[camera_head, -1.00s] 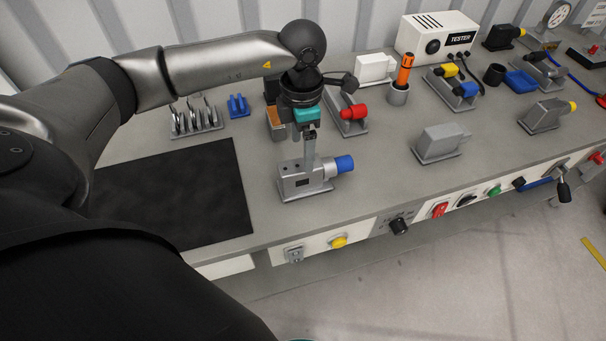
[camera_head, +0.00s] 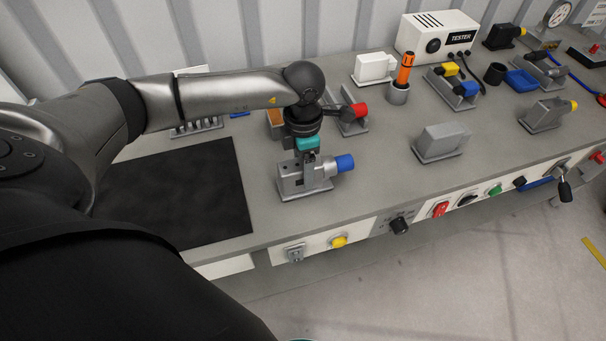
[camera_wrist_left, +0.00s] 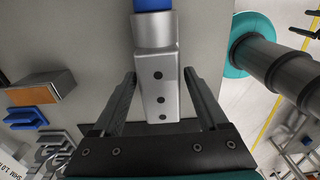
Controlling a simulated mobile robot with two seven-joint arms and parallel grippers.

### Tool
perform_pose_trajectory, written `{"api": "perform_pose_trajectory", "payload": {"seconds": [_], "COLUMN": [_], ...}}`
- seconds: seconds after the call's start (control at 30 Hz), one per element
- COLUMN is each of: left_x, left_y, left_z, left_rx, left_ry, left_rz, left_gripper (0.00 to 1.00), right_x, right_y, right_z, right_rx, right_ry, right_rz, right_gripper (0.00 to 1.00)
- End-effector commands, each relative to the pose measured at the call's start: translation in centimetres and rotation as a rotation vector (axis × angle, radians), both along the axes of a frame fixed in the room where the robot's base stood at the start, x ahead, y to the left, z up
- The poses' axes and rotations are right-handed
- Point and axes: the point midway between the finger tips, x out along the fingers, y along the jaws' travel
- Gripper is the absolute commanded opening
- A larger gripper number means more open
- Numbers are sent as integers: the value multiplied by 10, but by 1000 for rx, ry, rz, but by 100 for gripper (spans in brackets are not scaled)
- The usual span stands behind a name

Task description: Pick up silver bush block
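The silver bush block (camera_head: 291,180) with its blue end (camera_head: 344,163) sits on a flat grey plate near the bench's front edge. In the left wrist view the silver block (camera_wrist_left: 158,85) lies between the two fingers, its blue end (camera_wrist_left: 153,5) at the top edge. My left gripper (camera_head: 307,178) points down over the block. In the left wrist view my left gripper (camera_wrist_left: 161,80) is open, one finger on each side of the block, with narrow gaps showing. In the head view the fingers are hard to tell from the block. My right gripper is not in view.
A black mat (camera_head: 180,195) lies to the left. A red-ended block (camera_head: 353,112) and an orange-topped box (camera_head: 275,120) stand close behind my gripper. A grey block (camera_head: 441,142) stands to the right, with free bench between. Switches (camera_head: 339,241) line the front panel.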

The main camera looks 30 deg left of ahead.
Motion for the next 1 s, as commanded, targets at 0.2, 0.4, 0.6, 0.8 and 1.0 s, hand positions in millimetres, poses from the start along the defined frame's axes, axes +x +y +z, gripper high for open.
{"api": "perform_pose_trajectory", "payload": {"seconds": [0.2, 0.4, 0.6, 0.8, 1.0], "left_x": [0, 0, 0, 1, 1], "left_y": [0, 0, 0, 0, 0], "left_z": [0, 0, 0, 2, 2], "left_rx": [0, 0, 0, 0, 0], "left_ry": [0, 0, 0, -4, -4], "left_rz": [0, 0, 1, 1, 1], "left_gripper": [51, 28, 6, 0, 0], "right_x": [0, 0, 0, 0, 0], "right_y": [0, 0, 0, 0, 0], "right_z": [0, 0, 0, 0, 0], "right_rx": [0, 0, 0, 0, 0], "right_ry": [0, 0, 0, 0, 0], "right_rz": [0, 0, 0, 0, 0], "right_gripper": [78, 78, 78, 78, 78]}}
